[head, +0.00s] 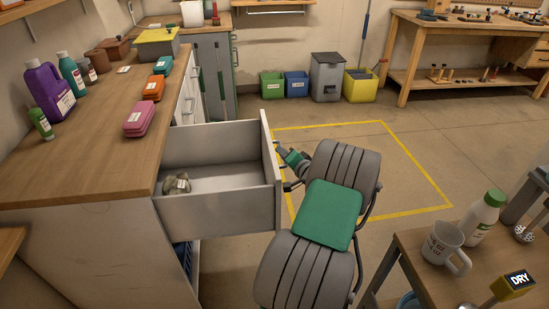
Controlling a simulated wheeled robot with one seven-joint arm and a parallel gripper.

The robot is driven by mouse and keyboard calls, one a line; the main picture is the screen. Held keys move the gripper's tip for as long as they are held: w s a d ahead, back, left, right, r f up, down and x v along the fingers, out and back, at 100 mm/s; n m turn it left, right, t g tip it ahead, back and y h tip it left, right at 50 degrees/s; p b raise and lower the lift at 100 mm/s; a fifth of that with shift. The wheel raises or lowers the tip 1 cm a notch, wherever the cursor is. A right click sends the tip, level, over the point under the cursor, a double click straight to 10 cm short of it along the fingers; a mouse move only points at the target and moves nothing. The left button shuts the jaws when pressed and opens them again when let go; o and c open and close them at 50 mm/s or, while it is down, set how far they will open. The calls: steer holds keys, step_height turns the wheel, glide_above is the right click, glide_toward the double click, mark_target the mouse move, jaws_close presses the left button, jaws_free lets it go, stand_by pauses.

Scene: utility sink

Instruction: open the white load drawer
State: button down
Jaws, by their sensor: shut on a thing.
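The white load drawer (215,205) stands pulled well out from the left-hand counter. Its inside is open to view, and a small grey-beige thing (177,184) lies in it near the counter side. My gripper (284,170) is at the outer face of the drawer front, shut on the drawer handle. The handle and fingertips are small and mostly hidden by the drawer front and my wrist.
The wooden counter (100,160) holds bottles and coloured cases. A side table with a mug (446,246) and a white bottle (485,217) stands at lower right. Bins (326,77) line the back wall.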

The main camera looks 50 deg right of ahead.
steer(key=c, duration=1.5)
jaws_free()
steer(key=shift+o, duration=0.2)
steer(key=v, duration=0.7)
steer(key=shift+s+p, duration=0.3)
steer(key=shift+s, duration=0.1)
steer(key=shift+a+r, duration=0.1)
steer(key=shift+r, duration=0.05)
